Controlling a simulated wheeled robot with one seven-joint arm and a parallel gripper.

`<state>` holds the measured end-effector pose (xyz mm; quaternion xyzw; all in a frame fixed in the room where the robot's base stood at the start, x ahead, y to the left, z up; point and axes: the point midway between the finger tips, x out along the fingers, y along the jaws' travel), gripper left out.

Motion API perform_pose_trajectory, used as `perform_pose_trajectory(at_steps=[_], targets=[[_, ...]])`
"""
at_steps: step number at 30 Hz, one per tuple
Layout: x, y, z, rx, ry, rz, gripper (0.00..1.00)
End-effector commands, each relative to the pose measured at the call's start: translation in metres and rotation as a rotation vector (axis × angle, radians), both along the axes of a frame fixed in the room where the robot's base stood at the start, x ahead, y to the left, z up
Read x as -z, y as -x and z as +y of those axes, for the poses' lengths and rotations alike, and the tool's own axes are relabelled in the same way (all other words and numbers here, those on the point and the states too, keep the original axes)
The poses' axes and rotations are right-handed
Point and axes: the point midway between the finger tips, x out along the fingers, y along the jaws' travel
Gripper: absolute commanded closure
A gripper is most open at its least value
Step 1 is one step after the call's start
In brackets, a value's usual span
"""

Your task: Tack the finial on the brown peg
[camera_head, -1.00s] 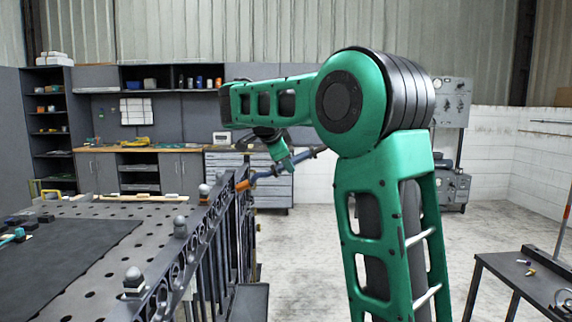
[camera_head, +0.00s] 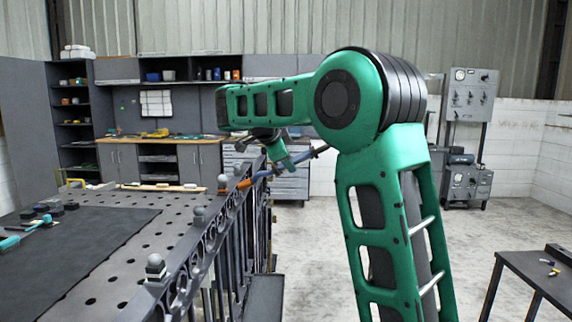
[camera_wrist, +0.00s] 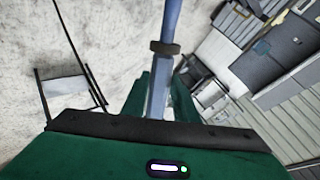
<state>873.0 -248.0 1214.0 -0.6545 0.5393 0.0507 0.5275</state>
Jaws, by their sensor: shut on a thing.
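My gripper (camera_head: 290,160) is shut on a blue rod-shaped tool (camera_head: 310,155) with an orange end (camera_head: 244,184), which looks like a torch. The blue shaft (camera_wrist: 169,25) also rises between my green fingers in the wrist view. The orange end points left, close to the gate's top rail in the picture; I cannot tell whether it touches. The dark scroll gate (camera_head: 190,262) carries several grey ball finials along its top: a near one (camera_head: 155,262), a middle one (camera_head: 198,214) and a farther one (camera_head: 222,181). The farther one seems to sit on a brownish peg (camera_head: 222,191).
A perforated table (camera_head: 130,262) with a dark mat (camera_head: 65,250) lies left of the gate. A small dark table (camera_head: 535,270) stands at the right. A workbench (camera_head: 180,140) and drawers run along the back. The floor between is clear.

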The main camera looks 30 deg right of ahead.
Motion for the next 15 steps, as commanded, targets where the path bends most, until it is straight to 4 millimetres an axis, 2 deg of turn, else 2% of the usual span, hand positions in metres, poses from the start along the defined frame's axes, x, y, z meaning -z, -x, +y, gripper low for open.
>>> perform_pose_trajectory(at_steps=[1, 3, 15], targets=[[-0.0009, 0.0001, -0.0003, 0.0, 0.001, -0.002, 0.88], [-0.0009, 0.0001, -0.0003, 0.0, 0.001, -0.002, 1.0], [0.0002, -0.0016, 0.005, 0.0, 0.001, -0.001, 1.0]])
